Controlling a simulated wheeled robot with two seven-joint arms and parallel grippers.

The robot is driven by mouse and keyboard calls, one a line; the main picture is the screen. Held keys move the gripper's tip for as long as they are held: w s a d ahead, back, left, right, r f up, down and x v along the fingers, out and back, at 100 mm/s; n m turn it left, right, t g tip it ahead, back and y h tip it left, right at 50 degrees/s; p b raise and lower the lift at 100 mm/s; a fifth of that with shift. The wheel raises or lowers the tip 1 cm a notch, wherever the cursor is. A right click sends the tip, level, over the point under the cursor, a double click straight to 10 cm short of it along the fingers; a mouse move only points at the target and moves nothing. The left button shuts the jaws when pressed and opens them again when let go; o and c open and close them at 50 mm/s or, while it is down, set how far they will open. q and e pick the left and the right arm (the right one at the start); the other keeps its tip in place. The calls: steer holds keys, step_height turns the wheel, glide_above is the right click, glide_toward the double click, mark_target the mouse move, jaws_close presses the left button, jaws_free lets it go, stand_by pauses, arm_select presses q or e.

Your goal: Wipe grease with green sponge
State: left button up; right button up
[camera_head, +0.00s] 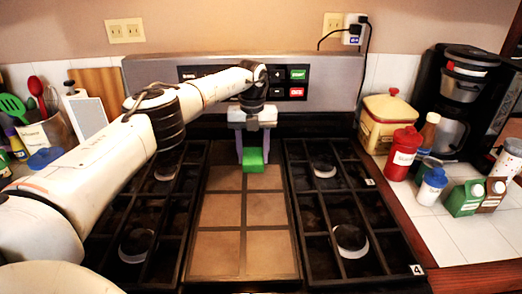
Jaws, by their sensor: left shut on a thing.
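The green sponge (252,158) is at the rear of the stove's middle panel in the head view. My left gripper (253,148) points down above it, with its fingers around the sponge's upper part, and is shut on it. The sponge touches or hovers just over the brown middle panel (217,211); I cannot tell which. I cannot make out separate grease on the brown panel. My right gripper is not in view.
Black burner grates stand left (137,215) and right (345,215) of the panel. The control backsplash (220,77) rises behind. On the right counter are a red canister (403,155), a yellow container (388,122), cartons (465,198) and a coffee maker (462,95). Utensils crowd the left.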

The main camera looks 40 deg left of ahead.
mark_target(238, 164)
arm_select(q)
steer(key=shift+s+a+f, duration=0.1)
steer(key=shift+s+a, duration=1.4)
steer(key=shift+a, duration=0.2)
steer(key=shift+r, duration=3.05)
steer(key=shift+r, duration=1.5)
